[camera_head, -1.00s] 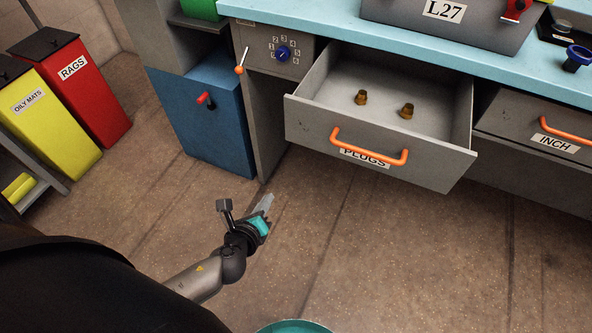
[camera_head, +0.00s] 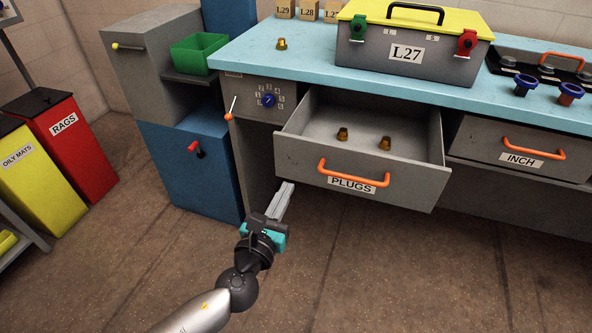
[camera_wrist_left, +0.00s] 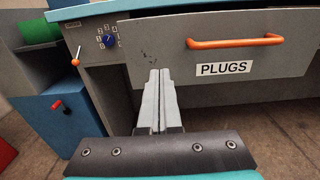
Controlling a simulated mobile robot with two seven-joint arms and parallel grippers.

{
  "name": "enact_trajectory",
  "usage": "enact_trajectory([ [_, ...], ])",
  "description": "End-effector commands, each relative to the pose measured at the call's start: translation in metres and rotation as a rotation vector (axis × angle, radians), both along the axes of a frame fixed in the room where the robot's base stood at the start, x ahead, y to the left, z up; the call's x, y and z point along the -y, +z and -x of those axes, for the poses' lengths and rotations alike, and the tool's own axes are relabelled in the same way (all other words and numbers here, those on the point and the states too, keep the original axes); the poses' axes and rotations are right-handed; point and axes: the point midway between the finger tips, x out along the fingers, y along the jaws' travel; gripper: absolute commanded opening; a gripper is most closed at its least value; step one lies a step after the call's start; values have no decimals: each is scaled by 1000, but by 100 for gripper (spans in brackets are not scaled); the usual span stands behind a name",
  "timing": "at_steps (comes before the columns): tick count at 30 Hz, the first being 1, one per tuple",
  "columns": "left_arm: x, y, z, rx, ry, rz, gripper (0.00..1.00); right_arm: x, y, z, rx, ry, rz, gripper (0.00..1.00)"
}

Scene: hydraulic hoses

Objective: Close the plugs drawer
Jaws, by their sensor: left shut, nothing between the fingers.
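The plugs drawer (camera_head: 300,168) is grey, pulled out from under the blue bench, with an orange handle (camera_head: 353,178) and a PLUGS label. Two brass plugs (camera_head: 342,135) stand inside it. In the left wrist view the drawer front (camera_wrist_left: 160,48) faces the camera, with its handle (camera_wrist_left: 235,41) at upper right. My left gripper (camera_head: 285,190) is shut and empty, in front of the drawer near its lower left corner. In the wrist view its fingertips (camera_wrist_left: 160,75) overlap the front's lower left part; I cannot tell whether they touch. My right gripper is not in view.
The bench top (camera_head: 290,57) carries a grey L27 case (camera_head: 400,60) with a yellow lid. The INCH drawer (camera_head: 510,150) is to the right. A blue cabinet (camera_head: 190,165) and a red RAGS bin (camera_head: 75,150) stand to the left. The floor in front is clear.

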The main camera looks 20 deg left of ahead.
Motion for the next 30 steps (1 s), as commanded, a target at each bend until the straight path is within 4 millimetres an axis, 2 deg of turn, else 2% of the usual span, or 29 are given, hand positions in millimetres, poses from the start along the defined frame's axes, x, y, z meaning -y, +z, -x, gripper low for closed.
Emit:
enact_trajectory([
  [6,0,1,-36,2,0,2,0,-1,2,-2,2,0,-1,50],
  [13,0,0,-63,0,0,2,0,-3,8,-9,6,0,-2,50],
  [18,0,0,-72,-1,-1,1,0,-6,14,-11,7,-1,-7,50],
  [30,0,0,-74,-2,0,2,0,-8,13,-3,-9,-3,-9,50],
])
